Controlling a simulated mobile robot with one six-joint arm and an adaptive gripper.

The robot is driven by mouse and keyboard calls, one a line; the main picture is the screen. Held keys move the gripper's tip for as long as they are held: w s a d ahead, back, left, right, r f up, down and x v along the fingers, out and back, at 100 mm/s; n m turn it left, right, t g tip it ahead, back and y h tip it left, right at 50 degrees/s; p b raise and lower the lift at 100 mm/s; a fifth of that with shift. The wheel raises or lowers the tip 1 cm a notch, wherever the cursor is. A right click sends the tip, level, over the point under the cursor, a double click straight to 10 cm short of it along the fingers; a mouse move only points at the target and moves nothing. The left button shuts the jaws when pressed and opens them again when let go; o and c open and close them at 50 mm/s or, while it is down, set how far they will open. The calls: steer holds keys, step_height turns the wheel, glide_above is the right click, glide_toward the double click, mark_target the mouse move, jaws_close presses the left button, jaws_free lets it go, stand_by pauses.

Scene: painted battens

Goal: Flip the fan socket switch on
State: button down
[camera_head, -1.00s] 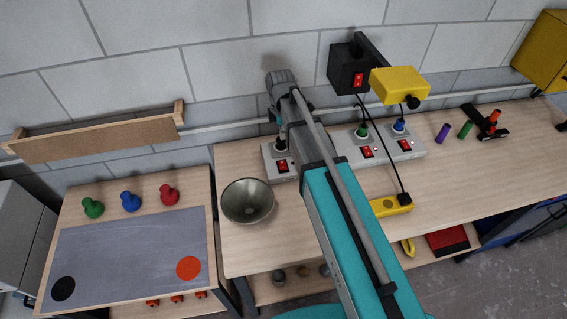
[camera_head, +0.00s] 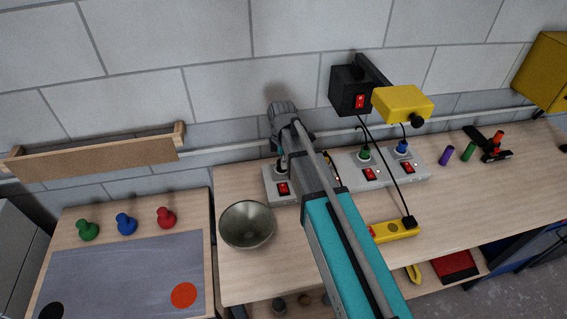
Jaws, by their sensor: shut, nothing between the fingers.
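A light grey socket block (camera_head: 270,196) with a red switch (camera_head: 283,188) and a dark plug sits left of my arm. To the right, a grey strip (camera_head: 424,178) carries a green plug (camera_head: 364,154) with a red switch (camera_head: 370,174), and a blue plug (camera_head: 402,147) with a red switch (camera_head: 407,172). Which socket is the fan's, and which way each switch is tipped, I cannot tell. My arm reaches over the bench between them and covers part of the sockets. My gripper is hidden behind my arm.
A black box (camera_head: 350,91) with a red switch and a yellow block (camera_head: 403,104) stand at the wall. A black cable runs to a yellow strip (camera_head: 396,229). A metal bowl (camera_head: 247,224) stands left of my arm. Purple (camera_head: 447,152) and green (camera_head: 467,150) cylinders stand right.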

mark_target(285, 191)
steer(key=shift+s+d+f+b, duration=0.1)
steer(key=shift+s+f+b, duration=0.1)
steer(key=shift+f+b, duration=1.5)
steer(key=shift+s+a+f+b, duration=0.1)
steer(key=shift+s+f+b, duration=0.15)
steer(key=shift+f+b, duration=1.45)
steer(key=shift+s+d+f+b, duration=0.1)
steer(key=shift+s+f+b, duration=0.1)
steer(key=shift+f+b, duration=1.5)
steer(key=shift+f, duration=0.2)
steer(key=shift+d, duration=0.1)
